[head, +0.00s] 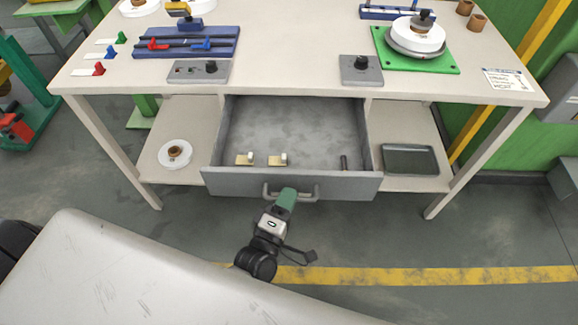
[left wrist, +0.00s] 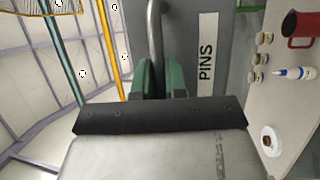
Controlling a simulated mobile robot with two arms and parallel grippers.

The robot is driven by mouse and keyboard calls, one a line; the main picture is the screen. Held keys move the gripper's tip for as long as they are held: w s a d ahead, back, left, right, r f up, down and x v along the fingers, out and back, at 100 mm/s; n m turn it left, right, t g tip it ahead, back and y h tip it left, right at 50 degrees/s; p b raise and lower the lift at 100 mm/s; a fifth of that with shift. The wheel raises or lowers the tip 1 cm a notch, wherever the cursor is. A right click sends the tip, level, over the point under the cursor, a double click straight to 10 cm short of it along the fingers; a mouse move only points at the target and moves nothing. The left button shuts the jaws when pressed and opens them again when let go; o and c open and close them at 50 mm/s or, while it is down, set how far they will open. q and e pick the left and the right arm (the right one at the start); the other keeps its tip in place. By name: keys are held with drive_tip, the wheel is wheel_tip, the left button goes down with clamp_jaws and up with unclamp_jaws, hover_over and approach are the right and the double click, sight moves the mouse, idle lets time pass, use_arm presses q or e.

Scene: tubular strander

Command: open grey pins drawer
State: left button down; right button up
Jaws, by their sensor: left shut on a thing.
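The grey pins drawer (head: 340,185) is pulled out from under the table in the head view. Its inside shows two small pale pieces with cream knobs (head: 278,159) and a dark pin (head: 344,162) near the front. My left gripper (head: 287,196) is shut on the drawer's handle (head: 270,190) at the middle of the front. In the left wrist view, the handle bar (left wrist: 154,40) runs between the green fingers (left wrist: 160,80), beside the "PINS" label (left wrist: 206,75). My right gripper is in neither view.
The table (head: 300,60) above carries a blue fixture (head: 190,43), grey control boxes (head: 361,70) and a green-based spool stand (head: 415,50). The lower shelf holds a white spool (head: 174,154) on the left and a dark tray (head: 408,159) on the right.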

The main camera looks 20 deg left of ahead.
use_arm(q)
drive_tip(key=s+d, duration=0.1)
drive_tip(key=s, duration=0.5)
drive_tip(key=shift+s+d+p, duration=0.15)
drive_tip(key=shift+d+p, duration=0.2)
drive_tip(key=shift+d, duration=0.05)
drive_tip(key=c, duration=1.2)
unclamp_jaws()
drive_tip(key=b+v, duration=0.1)
drive_tip(key=v, duration=0.9)
drive_tip(key=shift+s+f+b, duration=0.1)
drive_tip(key=shift+s+b, duration=0.3)
